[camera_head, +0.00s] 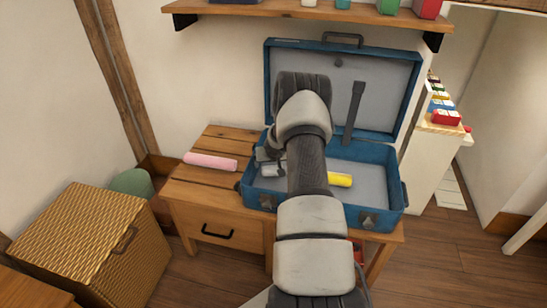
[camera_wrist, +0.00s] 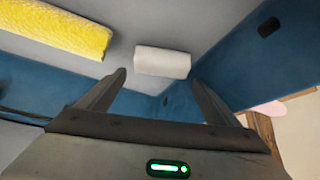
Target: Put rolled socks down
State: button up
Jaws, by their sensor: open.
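A short white roll, which looks like the rolled socks (camera_wrist: 162,62), lies on the grey floor of the open blue suitcase (camera_wrist: 235,70). In the head view the white roll (camera_head: 271,171) is in the left part of the suitcase (camera_head: 384,218), partly hidden by my arm. My gripper (camera_wrist: 158,78) is open, with the roll just beyond and between its fingertips in the wrist view. In the head view my gripper (camera_head: 266,157) is low in the left part of the suitcase. I cannot tell whether a finger touches the roll.
A yellow roll (camera_head: 340,180) lies in the suitcase, and also shows in the wrist view (camera_wrist: 55,28). A pink roll (camera_head: 210,162) lies on the wooden table (camera_head: 190,185) left of the suitcase. The raised lid (camera_head: 393,85) stands behind. A shelf (camera_head: 300,13) hangs above.

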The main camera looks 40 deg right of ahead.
jog(key=v, duration=1.2)
jog(key=shift+r+p, duration=0.15)
jog(key=shift+p, duration=0.2)
